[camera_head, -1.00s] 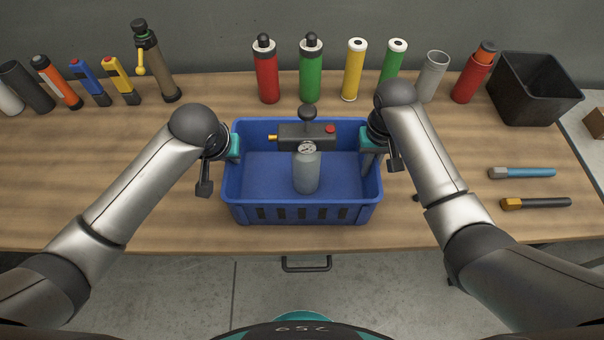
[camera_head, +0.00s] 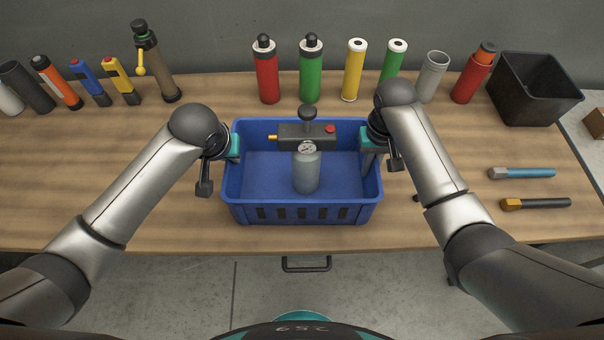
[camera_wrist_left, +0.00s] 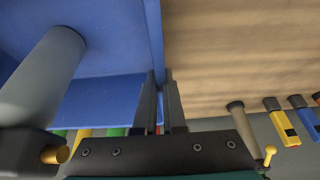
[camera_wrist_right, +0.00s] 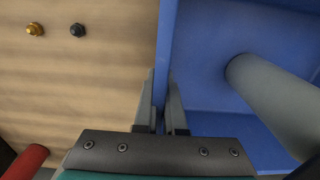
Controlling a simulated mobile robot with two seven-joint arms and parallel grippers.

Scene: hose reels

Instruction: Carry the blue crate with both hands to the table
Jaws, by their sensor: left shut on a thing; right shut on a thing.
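The blue crate (camera_head: 303,213) is upright at the front middle of the wooden table (camera_head: 110,215) in the head view. I cannot tell whether its base touches the tabletop. A grey canister (camera_head: 306,172) with a gauge and a dark pump-like part (camera_head: 307,133) are inside it. My left gripper (camera_head: 233,150) is shut on the crate's left wall, which also shows between its fingers in the left wrist view (camera_wrist_left: 160,85). My right gripper (camera_head: 371,155) is shut on the right wall, seen in the right wrist view (camera_wrist_right: 163,90). The fingertips are partly hidden in the head view.
Red (camera_head: 267,75) and green (camera_head: 310,75) bottles and several other cylinders stand along the back. A black bin (camera_head: 535,95) is at the back right. A blue-handled tool (camera_head: 525,173) and a dark-handled tool (camera_head: 538,203) lie at the right. The table's left front is clear.

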